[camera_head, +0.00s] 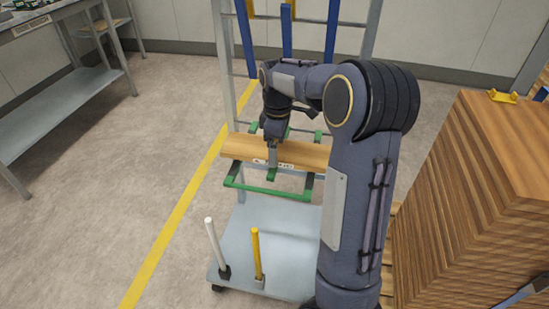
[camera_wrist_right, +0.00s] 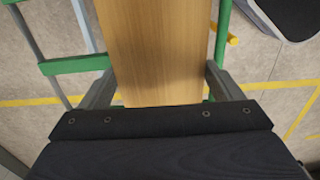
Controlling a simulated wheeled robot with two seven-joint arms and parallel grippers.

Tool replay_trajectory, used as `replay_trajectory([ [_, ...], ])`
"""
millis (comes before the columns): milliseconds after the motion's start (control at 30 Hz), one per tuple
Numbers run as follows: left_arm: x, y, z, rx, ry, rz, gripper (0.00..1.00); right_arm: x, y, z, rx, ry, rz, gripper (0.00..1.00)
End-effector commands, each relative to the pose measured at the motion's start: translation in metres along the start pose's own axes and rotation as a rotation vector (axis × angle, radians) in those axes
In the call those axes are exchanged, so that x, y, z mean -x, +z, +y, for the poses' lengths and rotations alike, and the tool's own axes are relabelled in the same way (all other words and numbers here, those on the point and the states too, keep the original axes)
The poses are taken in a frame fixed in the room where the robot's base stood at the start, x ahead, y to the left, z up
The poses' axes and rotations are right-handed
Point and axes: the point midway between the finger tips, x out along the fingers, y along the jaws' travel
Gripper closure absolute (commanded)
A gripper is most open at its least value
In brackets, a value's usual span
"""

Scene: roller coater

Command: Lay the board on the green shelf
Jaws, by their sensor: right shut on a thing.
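The light wooden board (camera_head: 240,148) lies crosswise over the green shelf (camera_head: 255,189), an open frame of green bars on the trolley rack. My right gripper (camera_head: 272,160) is shut on the board near its middle, coming from above. In the right wrist view, the board (camera_wrist_right: 155,50) runs between the two fingers (camera_wrist_right: 160,85), with a finger along each edge. Green bars (camera_wrist_right: 75,65) show on both sides of it there. The board looks about level. I cannot tell whether it touches the bars. My left gripper is not in view.
The rack's grey base (camera_head: 285,235) carries a white post (camera_head: 215,243) and a yellow post (camera_head: 256,252). Blue uprights (camera_head: 286,30) stand above the shelf. A stack of wooden boards (camera_head: 465,200) is at the right. A grey workbench (camera_head: 55,85) is far left; the floor between is clear.

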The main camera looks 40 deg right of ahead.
Motion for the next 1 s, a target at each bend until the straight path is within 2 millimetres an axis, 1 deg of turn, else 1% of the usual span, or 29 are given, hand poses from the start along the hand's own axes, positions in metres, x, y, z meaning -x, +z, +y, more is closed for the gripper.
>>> replay_trajectory([
  [167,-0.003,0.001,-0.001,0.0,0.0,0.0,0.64,-0.009,-0.006,0.005,-0.001,0.002,0.001,0.47],
  [233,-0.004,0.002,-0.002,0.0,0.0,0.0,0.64,-0.015,-0.01,0.008,0.0,0.002,-0.001,0.47],
  [400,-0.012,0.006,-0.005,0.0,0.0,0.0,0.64,-0.042,-0.01,0.008,-0.002,0.0,0.0,0.47],
  [433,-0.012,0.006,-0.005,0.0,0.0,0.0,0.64,-0.044,-0.01,0.008,-0.002,0.001,0.0,0.47],
  [700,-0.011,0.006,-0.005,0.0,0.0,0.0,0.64,-0.045,-0.01,0.008,-0.002,0.003,0.002,0.47],
  [833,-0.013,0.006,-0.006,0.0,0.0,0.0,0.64,-0.049,-0.01,0.008,-0.001,0.002,0.001,0.47],
  [867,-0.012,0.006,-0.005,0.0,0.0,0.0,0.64,-0.048,-0.01,0.008,-0.001,0.001,0.001,0.1],
  [933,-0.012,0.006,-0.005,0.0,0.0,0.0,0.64,-0.048,-0.01,0.008,-0.001,0.001,0.001,0.01],
  [1000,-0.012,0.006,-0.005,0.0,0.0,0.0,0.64,-0.048,-0.01,0.008,-0.001,0.001,0.001,0.0],
])
